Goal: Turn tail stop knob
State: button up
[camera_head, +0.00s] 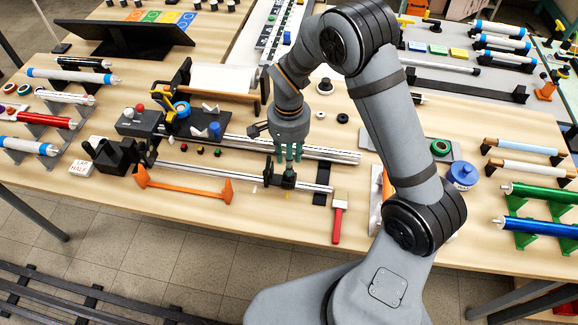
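A dark tail stop block (286,181) sits on the metal rail right of the middle of the table. Its knob is too small and dark to make out clearly. My gripper (288,158) points down just above the tail stop. Its teal fingers stand apart, with nothing clearly seen between them. I cannot tell whether the fingertips touch the knob.
A long rail (220,175) runs left to a black headstock (115,155). An orange bracket tool (183,188) lies in front of the rail, and a red-handled brush (339,217) lies to the right. Rollers stand on racks at both sides.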

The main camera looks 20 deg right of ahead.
jog(key=shift+f+p, duration=0.45)
jog(key=shift+f, duration=1.95)
jog(key=c, duration=0.4)
jog(key=c, duration=0.3)
grip_shut()
